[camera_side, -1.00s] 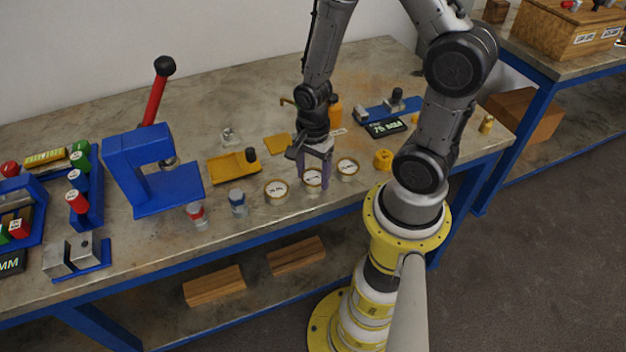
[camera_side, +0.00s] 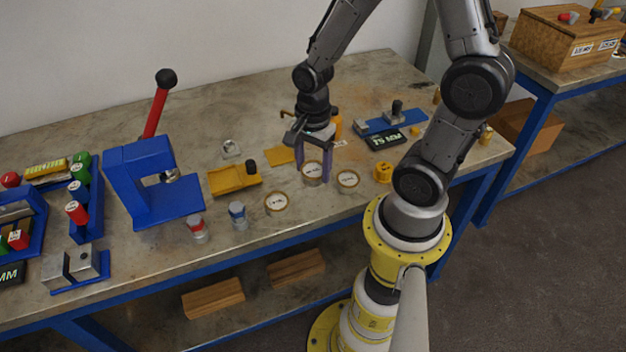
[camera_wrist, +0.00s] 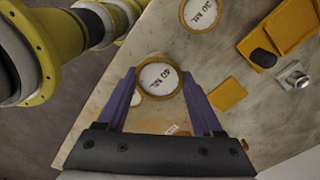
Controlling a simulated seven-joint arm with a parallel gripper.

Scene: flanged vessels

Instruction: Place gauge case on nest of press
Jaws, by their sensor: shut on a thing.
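The gauge case is one of three round cases with a brass-coloured rim and white lettered face. My gripper (camera_side: 314,173) is shut on the gauge case (camera_side: 312,169), one finger on each side, apparently just above the bench. The wrist view also shows this gauge case (camera_wrist: 160,77) between the purple fingers. The blue press (camera_side: 150,180) with its red lever stands well to the left. A metal part shows in its opening; its nest is not clearly distinguishable.
Another round case (camera_side: 276,202) lies left of my gripper, and one (camera_side: 347,180) close on the right. Small red-topped (camera_side: 196,228) and blue-topped (camera_side: 238,215) containers stand before the press. A yellow fixture (camera_side: 234,179) lies between press and gripper.

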